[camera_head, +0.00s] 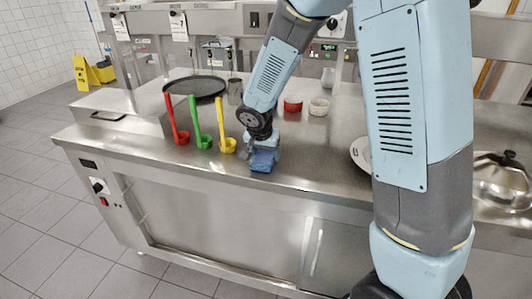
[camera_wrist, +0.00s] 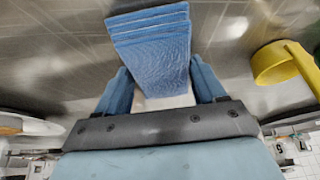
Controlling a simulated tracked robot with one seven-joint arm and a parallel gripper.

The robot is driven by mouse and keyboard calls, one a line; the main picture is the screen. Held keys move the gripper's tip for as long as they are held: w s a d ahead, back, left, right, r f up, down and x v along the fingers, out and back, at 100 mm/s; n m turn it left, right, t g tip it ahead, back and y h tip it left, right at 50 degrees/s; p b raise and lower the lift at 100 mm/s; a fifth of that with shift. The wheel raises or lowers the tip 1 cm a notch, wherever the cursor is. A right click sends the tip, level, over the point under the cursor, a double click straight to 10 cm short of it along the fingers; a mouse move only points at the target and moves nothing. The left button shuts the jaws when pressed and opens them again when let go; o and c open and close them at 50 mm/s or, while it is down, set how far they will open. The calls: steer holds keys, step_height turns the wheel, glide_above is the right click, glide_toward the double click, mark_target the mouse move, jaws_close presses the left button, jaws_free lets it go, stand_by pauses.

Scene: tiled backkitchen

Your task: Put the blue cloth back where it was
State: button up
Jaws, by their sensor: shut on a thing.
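The blue cloth (camera_head: 264,160) is a folded stack at the front of the steel counter (camera_head: 310,177), right of the yellow ladle. In the wrist view the cloth (camera_wrist: 152,45) shows its layered folds between the fingers. My gripper (camera_head: 262,146) is shut on the cloth from above. In the wrist view my gripper (camera_wrist: 163,88) has one blue finger on each side of it. The cloth is at or just above the counter top; I cannot tell whether it touches.
A red ladle (camera_head: 181,136), a green ladle (camera_head: 203,141) and a yellow ladle (camera_head: 227,144) stand left of the cloth. A white plate (camera_head: 360,153) is at right. Bare steel lies between cloth and plate.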

steer(key=shift+f, duration=0.2)
steer(key=o, duration=0.9)
steer(key=shift+o, duration=0.2)
steer(key=shift+d, duration=0.1)
steer(key=w+v, duration=0.1)
steer(key=v, duration=1.3)
steer(key=s+d+r+n, duration=0.1)
steer(key=s+d+r, duration=0.35)
steer(key=d, duration=0.25)
steer(key=s+d+r, duration=0.4)
steer(key=s+d, duration=0.1)
steer(key=d, duration=0.2)
steer(key=s+d+r+n, duration=0.1)
steer(key=s+d, duration=0.2)
steer(key=s, duration=0.3)
steer(key=s+d+r+n+t+y, duration=0.1)
steer(key=s+d+r+n, duration=0.1)
steer(key=s, duration=0.4)
steer(key=shift+d+y, duration=0.3)
steer(key=shift+d, duration=0.45)
